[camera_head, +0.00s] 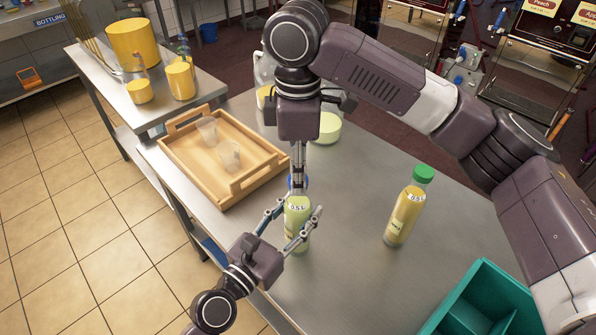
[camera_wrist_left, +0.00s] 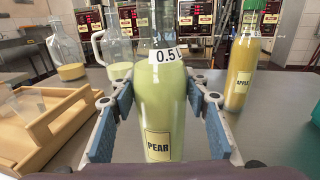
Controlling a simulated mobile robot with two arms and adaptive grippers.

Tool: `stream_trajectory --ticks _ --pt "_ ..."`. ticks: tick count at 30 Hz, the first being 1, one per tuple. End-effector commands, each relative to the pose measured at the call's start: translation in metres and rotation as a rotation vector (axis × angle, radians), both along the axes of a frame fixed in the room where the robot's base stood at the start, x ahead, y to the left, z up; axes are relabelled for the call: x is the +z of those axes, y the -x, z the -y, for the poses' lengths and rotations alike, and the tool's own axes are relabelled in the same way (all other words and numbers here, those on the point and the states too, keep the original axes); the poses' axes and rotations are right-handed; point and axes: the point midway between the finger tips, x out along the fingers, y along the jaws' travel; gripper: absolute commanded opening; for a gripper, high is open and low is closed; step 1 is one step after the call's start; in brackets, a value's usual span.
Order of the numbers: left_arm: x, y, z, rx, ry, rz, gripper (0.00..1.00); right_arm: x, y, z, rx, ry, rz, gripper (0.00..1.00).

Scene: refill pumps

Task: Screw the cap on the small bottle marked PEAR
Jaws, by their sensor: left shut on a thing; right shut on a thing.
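The small PEAR bottle (camera_head: 298,222) is filled with pale green liquid, bears a 0.5 L tag and stands upright near the table's edge. Its PEAR label (camera_wrist_left: 158,145) faces the left wrist view. My left gripper (camera_head: 288,228) is shut around the bottle's body, its blue pads on both sides. My right gripper (camera_head: 298,176) comes straight down from above and is shut on a blue cap (camera_head: 297,183) at the bottle's mouth. The fingers partly hide the cap; I cannot tell how it sits on the neck. The bottle's top is out of the left wrist view.
A yellow APPLE bottle (camera_head: 404,215) with a green cap stands at right. A wooden tray (camera_head: 240,189) holding clear cups is at left. A teal crate (camera_head: 437,318) is at the lower right. Jugs (camera_wrist_left: 115,50) stand behind. The table between the bottles is clear.

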Motion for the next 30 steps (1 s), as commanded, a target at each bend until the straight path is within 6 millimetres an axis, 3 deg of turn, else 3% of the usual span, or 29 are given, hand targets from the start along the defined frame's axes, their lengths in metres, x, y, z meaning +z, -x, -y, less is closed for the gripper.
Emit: stream_trajectory --ticks 24,26,30 --pt "-0.0001 -0.0002 -0.0002 0.001 -0.001 0.001 0.00 -0.0010 -0.0004 -0.0006 -1.516 0.000 0.001 0.00" --pt "-0.0001 0.0000 -0.0002 0.000 -0.001 0.001 0.00 -0.0010 -0.0005 -0.0006 -1.599 0.000 0.001 0.00" --pt "-0.0001 0.0000 -0.0001 0.000 -0.001 0.001 0.00 -0.0010 -0.0006 -0.0006 -1.598 -0.001 0.000 0.00"
